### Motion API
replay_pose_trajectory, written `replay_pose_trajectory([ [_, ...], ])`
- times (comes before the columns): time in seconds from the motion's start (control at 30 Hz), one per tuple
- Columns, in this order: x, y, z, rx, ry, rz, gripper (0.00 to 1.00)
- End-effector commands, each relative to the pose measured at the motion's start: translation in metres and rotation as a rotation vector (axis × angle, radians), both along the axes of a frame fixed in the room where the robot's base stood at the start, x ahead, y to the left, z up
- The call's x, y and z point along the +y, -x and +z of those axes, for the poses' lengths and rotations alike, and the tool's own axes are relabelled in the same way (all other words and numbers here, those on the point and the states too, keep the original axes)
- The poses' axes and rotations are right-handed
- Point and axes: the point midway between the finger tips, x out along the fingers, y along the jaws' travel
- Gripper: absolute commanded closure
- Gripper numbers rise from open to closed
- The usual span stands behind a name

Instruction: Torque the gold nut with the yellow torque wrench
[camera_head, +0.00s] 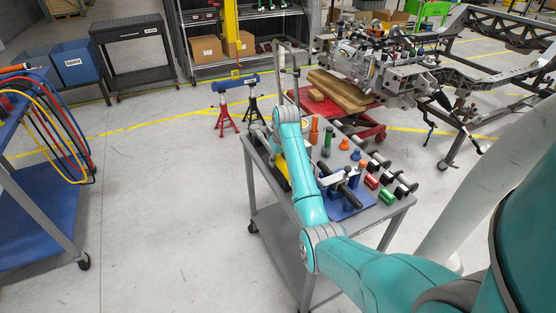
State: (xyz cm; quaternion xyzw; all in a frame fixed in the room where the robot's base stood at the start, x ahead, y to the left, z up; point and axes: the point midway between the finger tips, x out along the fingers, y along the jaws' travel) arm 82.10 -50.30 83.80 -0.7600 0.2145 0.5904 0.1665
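My teal arm reaches over a grey cart (395,212), and its wrist is above the cart's far left corner. My gripper (273,155) seems to point down there. It is mostly hidden by my own arm, so I cannot tell whether it is open or holds anything. A yellow long object (281,171) shows in part on the cart's left side, beside my forearm. It may be the yellow torque wrench, but most of it is covered. I cannot make out the gold nut. The chassis assembly (385,65) with its many small parts stands at the back right.
The cart top holds orange and green upright pieces (327,139), a blue fixture (346,200) and several coloured cylinders (386,197). A red lift table with wooden beams (340,92) stands behind. A blue cart with hoses (38,205) is at left. The floor between is clear.

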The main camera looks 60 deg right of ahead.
Motion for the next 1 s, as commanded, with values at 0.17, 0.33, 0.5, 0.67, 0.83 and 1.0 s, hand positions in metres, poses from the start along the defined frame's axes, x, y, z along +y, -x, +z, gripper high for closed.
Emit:
replay_pose_trajectory([
  [0.17, 0.0, 0.0, 0.0, 0.0, 0.0, 0.0, 1.0],
  [0.33, -0.001, -0.001, 0.004, -0.003, 0.003, 0.0, 1.0],
  [0.5, -0.001, -0.001, 0.013, -0.004, 0.003, 0.0, 1.0],
  [0.67, -0.001, -0.001, 0.023, -0.004, 0.003, 0.0, 1.0],
  [0.83, -0.001, -0.001, 0.033, -0.004, 0.003, 0.0, 1.0],
  [1.0, -0.001, -0.001, 0.043, -0.005, 0.004, 0.0, 1.0],
])
